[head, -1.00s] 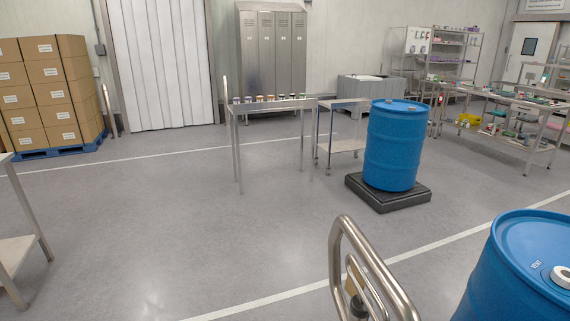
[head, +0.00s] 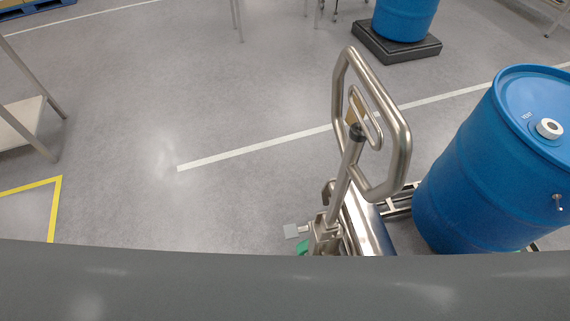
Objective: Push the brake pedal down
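A steel pallet jack stands right of the middle, with an upright loop handle (head: 397,115) and a shaft running down to its base (head: 362,225). At the lower left of the base, a small flat light-grey plate (head: 291,231) sticks out to the left. Just below it is a small green part (head: 302,248), partly cut off by a grey surface along the bottom. I cannot tell for sure which of these is the brake pedal, or whether it is up or down. Neither of my grippers is in view.
A blue drum (head: 475,165) stands at the right, by the jack's forks (head: 397,204). Another blue drum (head: 405,18) stands on a black platform (head: 397,46) at the back. A table (head: 22,120) is at the left. The floor left of the jack is clear, with yellow marking (head: 56,200).

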